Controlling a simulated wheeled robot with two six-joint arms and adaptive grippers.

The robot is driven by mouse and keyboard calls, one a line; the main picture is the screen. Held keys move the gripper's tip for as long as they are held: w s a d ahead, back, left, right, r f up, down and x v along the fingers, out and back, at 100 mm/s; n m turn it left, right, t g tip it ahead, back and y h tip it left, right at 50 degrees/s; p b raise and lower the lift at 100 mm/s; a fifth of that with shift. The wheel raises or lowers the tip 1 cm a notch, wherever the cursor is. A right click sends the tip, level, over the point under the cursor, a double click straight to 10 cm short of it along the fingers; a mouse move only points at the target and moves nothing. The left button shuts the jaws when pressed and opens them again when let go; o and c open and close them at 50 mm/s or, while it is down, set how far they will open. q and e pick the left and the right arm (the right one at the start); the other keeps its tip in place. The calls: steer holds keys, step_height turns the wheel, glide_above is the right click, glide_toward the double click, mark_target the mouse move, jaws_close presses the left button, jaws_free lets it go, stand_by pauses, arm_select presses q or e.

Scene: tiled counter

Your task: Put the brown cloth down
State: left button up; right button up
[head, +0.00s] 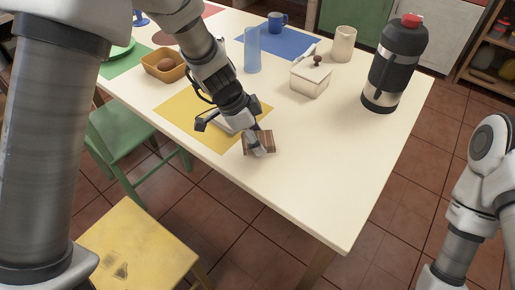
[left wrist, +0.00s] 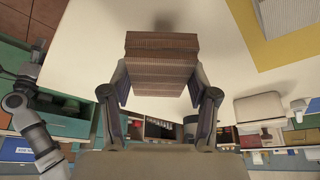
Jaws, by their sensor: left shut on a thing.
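The brown cloth (head: 262,139) is a small folded, striped block near the front edge of the cream table (head: 330,180). My left gripper (head: 257,143) is shut on it from above. In the left wrist view the cloth (left wrist: 160,48) sits between the two fingertips (left wrist: 162,82), with its far end sticking out past them. A shadow lies on the table beyond it; I cannot tell whether the cloth touches the table. My right arm shows at the right of the head view, but its gripper is out of frame.
A yellow mat (head: 180,112) lies left of the cloth, with a pale folded thing partly hidden by my arm. A white lidded pot (head: 310,82), a blue glass (head: 252,50) and a black flask (head: 395,65) stand farther back. The table's front right is clear.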

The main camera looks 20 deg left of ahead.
arm_select(q)
steer(key=f, duration=0.3)
steer(key=shift+d, duration=0.2)
steer(key=shift+w+a+f, duration=0.1)
steer(key=shift+w+f, duration=0.05)
steer(key=shift+f, duration=0.2)
steer(key=shift+f+b, duration=0.1)
steer(key=shift+b, duration=0.3)
steer(key=o, duration=1.4)
steer(key=shift+o, duration=0.2)
steer(key=shift+r+p, duration=0.45)
steer(key=shift+r, duration=0.05)
steer(key=p+v, duration=0.1)
steer(key=v, duration=1)
steer(key=shift+p, duration=0.4)
